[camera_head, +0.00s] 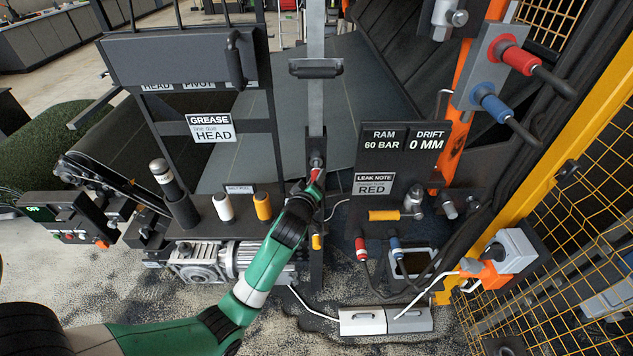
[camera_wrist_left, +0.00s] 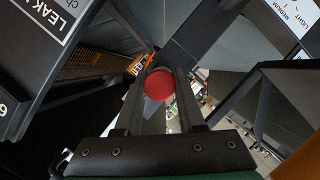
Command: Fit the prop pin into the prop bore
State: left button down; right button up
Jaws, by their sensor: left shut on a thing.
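The prop pin shows as a red round end (camera_wrist_left: 159,84) between the two fingers in the left wrist view. In the head view a small red part (camera_head: 316,175) shows at my left gripper's tip. My left gripper (camera_head: 314,180) is shut on it, at the upright dark post in the middle. A small round metal piece (camera_head: 316,162) sits on the post just above the red part; I cannot tell whether it is the prop bore or part of the pin. How far the pin is in the bore is hidden. My right gripper is not in view.
A grey bar with a black handle (camera_head: 316,68) rises above the gripper. The black RAM/DRIFT panel (camera_head: 400,160) stands close on the right, and the GREASE sign frame (camera_head: 212,127) on the left. White and orange cylinders (camera_head: 263,206) stand on a shelf left of my wrist.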

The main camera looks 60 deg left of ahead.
aim_at(316, 169)
pick_arm(q)
jog(key=shift+w+a+b, duration=0.4)
jog(key=shift+a, duration=0.5)
jog(key=shift+w+a+b, duration=0.4)
jog(key=shift+a, duration=0.45)
jog(key=shift+c, duration=2.2)
grip_release()
jog(key=p+v, duration=0.2)
jog(key=v, duration=0.4)
jog(key=shift+s+d+r, duration=0.1)
jog(key=shift+d+r, duration=0.05)
jog(key=shift+r, duration=0.05)
jog(key=p+v, duration=0.3)
jog(key=v, duration=0.2)
jog(key=shift+s+f+p, duration=0.1)
jog(key=shift+p, duration=0.2)
jog(key=shift+d, duration=0.1)
